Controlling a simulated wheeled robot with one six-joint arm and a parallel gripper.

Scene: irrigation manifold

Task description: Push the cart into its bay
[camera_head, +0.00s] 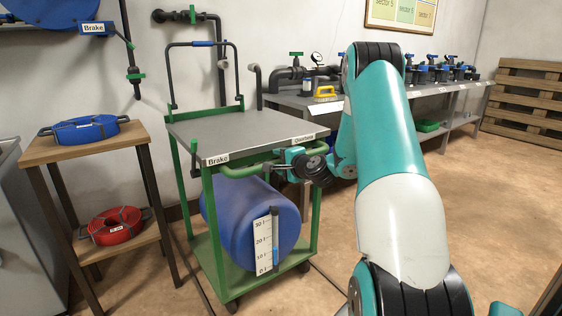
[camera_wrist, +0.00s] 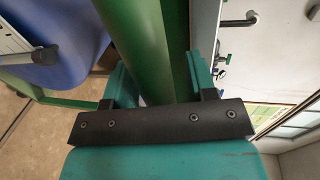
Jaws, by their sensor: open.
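The cart (camera_head: 237,134) has a green frame, a grey top and a lower shelf carrying a blue barrel (camera_head: 236,222) with a level gauge (camera_head: 264,247). A green handle bar (camera_head: 243,171) runs along its near edge. My gripper (camera_head: 290,163) is open at the right end of the handle. In the wrist view a green bar (camera_wrist: 165,45) of the cart passes between the open fingers of my gripper (camera_wrist: 160,80); contact cannot be told. No bay is clearly marked in view.
A wooden stand (camera_head: 62,150) with a blue and a red hose coil is left of the cart. A long workbench (camera_head: 290,100) with valves runs along the wall on the right. Wall pipes are behind the cart. Dark lines run along the floor beside it. Floor at right is clear.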

